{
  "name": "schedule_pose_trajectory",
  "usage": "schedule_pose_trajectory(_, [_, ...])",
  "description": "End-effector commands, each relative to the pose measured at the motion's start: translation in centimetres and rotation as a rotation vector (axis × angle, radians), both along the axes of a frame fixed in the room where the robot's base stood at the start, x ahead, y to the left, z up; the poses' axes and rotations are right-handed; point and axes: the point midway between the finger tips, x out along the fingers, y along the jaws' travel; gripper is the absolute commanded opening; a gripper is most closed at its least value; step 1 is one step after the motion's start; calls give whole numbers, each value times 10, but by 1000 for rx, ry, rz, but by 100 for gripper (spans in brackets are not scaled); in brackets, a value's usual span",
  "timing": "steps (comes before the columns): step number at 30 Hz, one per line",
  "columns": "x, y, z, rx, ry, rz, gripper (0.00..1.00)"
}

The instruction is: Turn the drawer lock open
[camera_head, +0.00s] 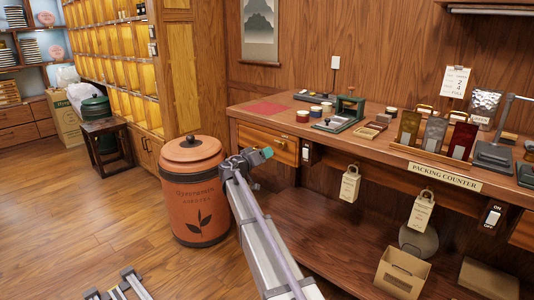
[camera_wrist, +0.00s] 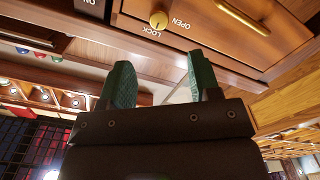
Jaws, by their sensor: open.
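The drawer lock (camera_wrist: 158,19) is a small round brass piece on the wooden drawer front, at the top of the wrist view. The words OPEN and LOCK are printed beside it, upside down in this view. Which word it is turned to is too small to tell. The drawer (camera_head: 267,143) is at the left end of the counter in the head view. My gripper (camera_wrist: 161,78) is open, its two green fingers apart with nothing between them. The lock lies beyond the fingertips, and they do not appear to touch it. In the head view my gripper (camera_head: 264,154) is close to the drawer front.
A terracotta tea bin (camera_head: 193,195) stands on the floor just left of my arm. The packing counter (camera_head: 235,112) runs to the right, with a dark switch (camera_head: 306,153) right of the drawer and a hanging tag (camera_head: 350,185). The drawer's brass handle (camera_wrist: 243,17) is near the lock.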

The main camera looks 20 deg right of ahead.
Motion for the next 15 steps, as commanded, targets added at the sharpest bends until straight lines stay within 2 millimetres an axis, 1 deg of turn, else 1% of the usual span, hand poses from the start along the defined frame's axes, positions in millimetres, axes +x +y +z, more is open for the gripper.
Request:
schedule_pose_trajectory(2, [2,-3,0,0,1,-1,57])
schedule_pose_trajectory(5, [8,-15,0,0,2,-3,57])
schedule_pose_trajectory(12, [35,-65,-1,1,4,-4,57])
schedule_pose_trajectory(15, [43,-82,-1,1,4,-4,57])
